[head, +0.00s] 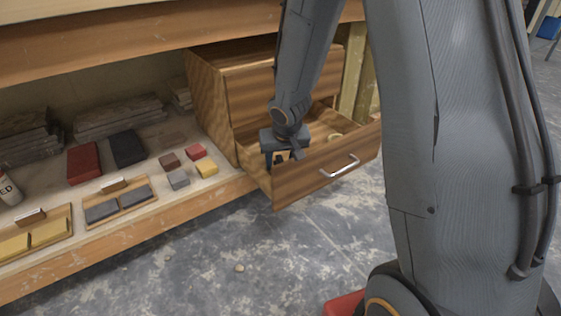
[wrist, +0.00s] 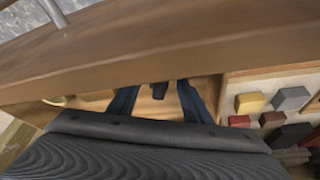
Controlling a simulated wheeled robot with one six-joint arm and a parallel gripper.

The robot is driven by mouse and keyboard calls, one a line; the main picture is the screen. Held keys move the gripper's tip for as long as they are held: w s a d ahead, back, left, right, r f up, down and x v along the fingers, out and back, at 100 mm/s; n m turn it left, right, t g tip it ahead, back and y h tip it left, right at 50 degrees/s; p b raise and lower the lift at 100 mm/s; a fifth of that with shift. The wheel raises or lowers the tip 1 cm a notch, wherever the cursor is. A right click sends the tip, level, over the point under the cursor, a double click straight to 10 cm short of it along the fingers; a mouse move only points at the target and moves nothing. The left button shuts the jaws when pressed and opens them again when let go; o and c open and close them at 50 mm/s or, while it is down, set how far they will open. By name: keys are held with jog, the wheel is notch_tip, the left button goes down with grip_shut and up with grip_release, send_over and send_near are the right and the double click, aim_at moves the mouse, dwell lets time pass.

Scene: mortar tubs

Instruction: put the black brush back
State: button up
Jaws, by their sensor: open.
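The wooden drawer (head: 330,163) is pulled open from its cabinet (head: 213,100), with a metal handle on its front. My gripper (head: 282,157) points down into the drawer's left part, with its fingers open. In the wrist view my gripper (wrist: 157,98) shows two spread fingers over the wooden drawer bottom. A small dark thing (wrist: 159,90) lies between the fingers, apart from both. It may be the black brush, but most of it is hidden and I cannot tell for sure. The drawer front (wrist: 150,55) crosses the wrist view close by.
A yellowish round thing (head: 335,136) lies in the drawer's right part. On the shelf left of the cabinet are small blocks, including a yellow one (head: 206,167), larger red (head: 84,163) and black blocks (head: 128,149), and shallow trays (head: 118,203). The floor in front is mostly clear.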

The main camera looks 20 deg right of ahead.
jog(key=p+v, duration=0.7)
jog(key=v, duration=0.4)
jog(key=s+a+r+n+g, duration=0.1)
jog(key=s+a+r, duration=0.4)
jog(key=s, duration=0.5)
jog(key=s+a+r+n+g+y, duration=0.1)
jog(key=s+a+r+n+g, duration=0.1)
jog(key=s+a, duration=0.6)
jog(key=s+a+r+n+g+y, duration=0.1)
jog(key=s+a+r+n, duration=0.2)
jog(key=s+a+r, duration=0.4)
jog(key=s, duration=0.6)
jog(key=shift+a+r+n, duration=0.15)
jog(key=shift+r+n, duration=0.15)
jog(key=shift+n, duration=0.1)
